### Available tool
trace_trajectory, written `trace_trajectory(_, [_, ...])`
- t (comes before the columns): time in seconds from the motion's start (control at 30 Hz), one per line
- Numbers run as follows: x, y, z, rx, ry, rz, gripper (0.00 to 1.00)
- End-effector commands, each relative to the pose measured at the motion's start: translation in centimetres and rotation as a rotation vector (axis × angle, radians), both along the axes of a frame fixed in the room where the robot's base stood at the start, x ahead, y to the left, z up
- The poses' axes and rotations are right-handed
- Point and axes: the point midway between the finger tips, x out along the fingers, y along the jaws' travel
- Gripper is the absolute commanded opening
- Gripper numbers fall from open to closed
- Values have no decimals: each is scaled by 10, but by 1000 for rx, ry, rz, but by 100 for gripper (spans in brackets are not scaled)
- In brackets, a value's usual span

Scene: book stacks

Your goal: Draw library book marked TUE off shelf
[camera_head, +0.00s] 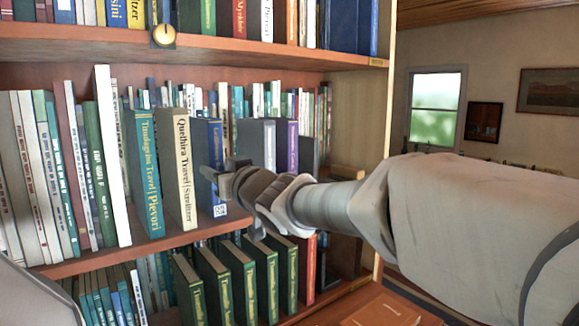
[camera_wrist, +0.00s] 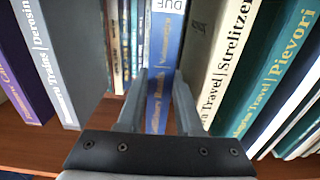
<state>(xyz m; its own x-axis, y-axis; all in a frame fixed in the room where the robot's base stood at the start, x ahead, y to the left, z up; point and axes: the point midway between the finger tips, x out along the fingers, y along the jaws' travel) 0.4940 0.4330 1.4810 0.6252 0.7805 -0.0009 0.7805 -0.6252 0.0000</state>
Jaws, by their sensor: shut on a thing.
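The blue book (camera_head: 208,150) stands upright on the middle shelf. A white label shows low on its spine in the head view. The blue book also shows in the wrist view (camera_wrist: 160,105), where the label's letters look like "DUE" or "TUE"; I cannot tell which. My gripper (camera_head: 218,176) reaches in from the right and is shut on this book. In the wrist view my gripper (camera_wrist: 158,95) has one finger on each side of the spine. The fingers hide the book's side faces.
The cream Strelitzer book (camera_head: 181,165) and teal Pievori book (camera_head: 144,170) stand just left in the head view. Grey and purple books (camera_head: 285,145) stand to the right, with a gap beside the blue book. The upper shelf (camera_head: 120,46) runs above; green books (camera_head: 240,285) stand below.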

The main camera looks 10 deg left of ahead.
Motion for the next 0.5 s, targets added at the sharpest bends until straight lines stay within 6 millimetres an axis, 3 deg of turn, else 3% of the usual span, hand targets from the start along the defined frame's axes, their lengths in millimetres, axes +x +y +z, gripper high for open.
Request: trace_trajectory(0.5, [-36,-44,4,5,-5,1,0])
